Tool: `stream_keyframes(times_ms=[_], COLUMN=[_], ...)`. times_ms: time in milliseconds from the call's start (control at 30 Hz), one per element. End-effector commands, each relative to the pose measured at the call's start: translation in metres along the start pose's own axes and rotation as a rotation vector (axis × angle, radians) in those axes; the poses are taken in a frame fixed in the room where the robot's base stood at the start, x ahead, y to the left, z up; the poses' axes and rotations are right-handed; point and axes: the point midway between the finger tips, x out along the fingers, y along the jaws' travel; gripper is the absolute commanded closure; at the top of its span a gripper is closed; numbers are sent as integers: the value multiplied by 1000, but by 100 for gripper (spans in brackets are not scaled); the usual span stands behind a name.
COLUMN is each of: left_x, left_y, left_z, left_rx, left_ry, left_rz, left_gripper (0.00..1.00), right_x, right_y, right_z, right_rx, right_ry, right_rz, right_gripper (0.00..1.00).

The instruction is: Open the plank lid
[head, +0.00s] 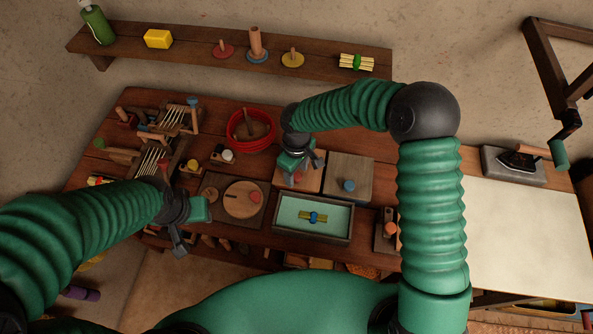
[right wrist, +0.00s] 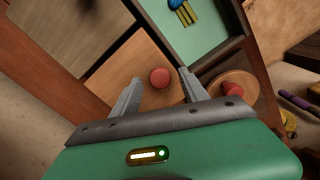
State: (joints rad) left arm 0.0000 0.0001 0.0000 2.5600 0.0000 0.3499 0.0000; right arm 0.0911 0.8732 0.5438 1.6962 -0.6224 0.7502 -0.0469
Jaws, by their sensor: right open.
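Two square wooden panels lie side by side on the workbench. The left one is a lighter plank lid (head: 311,186) with a red knob (head: 297,177); the right one is a greyer plank lid (head: 352,167) with a blue knob (head: 348,185). My right gripper (head: 299,168) is over the lighter lid and hides part of it. In the right wrist view the open fingers of my right gripper (right wrist: 160,82) point at the red knob (right wrist: 159,77), with one finger to either side; contact cannot be told. My left gripper (head: 180,235) hangs at the bench's front left, away from the lids.
A green-lined tray (head: 283,232) with a tied yellow bundle stands in front of the lids. A red bowl (head: 236,139) is left of my right gripper. A round wooden board (head: 237,204) lies between the grippers. An iron (head: 519,160) stands at the far right.

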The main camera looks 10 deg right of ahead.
Motion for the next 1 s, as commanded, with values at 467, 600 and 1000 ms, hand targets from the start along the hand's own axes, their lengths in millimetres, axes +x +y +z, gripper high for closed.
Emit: stream_keyframes(times_ms=[467, 600, 1000], left_x=[0, 0, 0], left_y=[0, 0, 0], left_z=[0, 0, 0], left_rx=[0, 0, 0], left_ry=[0, 0, 0], left_rz=[0, 0, 0], left_gripper=[64, 64, 64], right_x=[5, 4, 4], right_y=[0, 0, 1], right_z=[0, 0, 0], right_rx=[0, 0, 1], right_ry=[0, 0, 0], right_rz=[0, 0, 1], right_gripper=[70, 89, 100])
